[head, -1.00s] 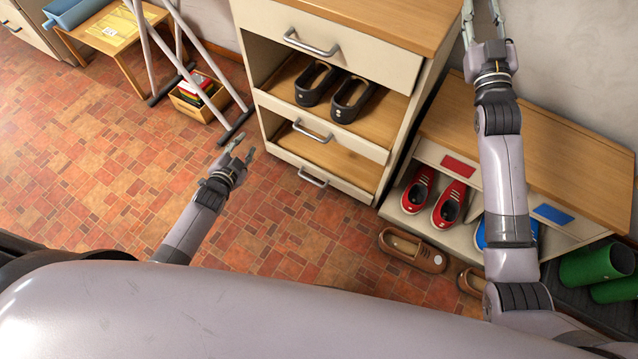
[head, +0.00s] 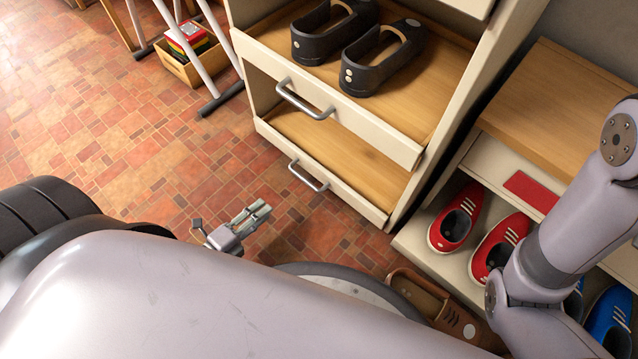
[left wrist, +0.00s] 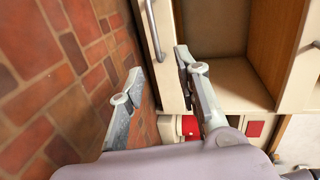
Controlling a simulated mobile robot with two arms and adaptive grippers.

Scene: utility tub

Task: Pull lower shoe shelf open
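The lower shoe shelf (head: 345,190) is a cream front with a bare wooden board behind it, low in the cabinet. It looks flush with the cabinet. Its grey bar handle (head: 308,177) is free of any gripper. My left gripper (head: 230,216) is open and empty, left of and nearer than this handle. In the left wrist view, its spread fingers (left wrist: 158,64) point toward a bar handle (left wrist: 153,28) on a cream front, with a gap between. The upper shelf front (head: 350,120) carries another bar handle (head: 304,103). My right gripper is out of view.
Black shoes (head: 382,55) sit on the upper shelf. A low bench (head: 515,120) with red shoes (head: 495,245) stands at the right. A brown shoe (head: 430,300) lies on the floor.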

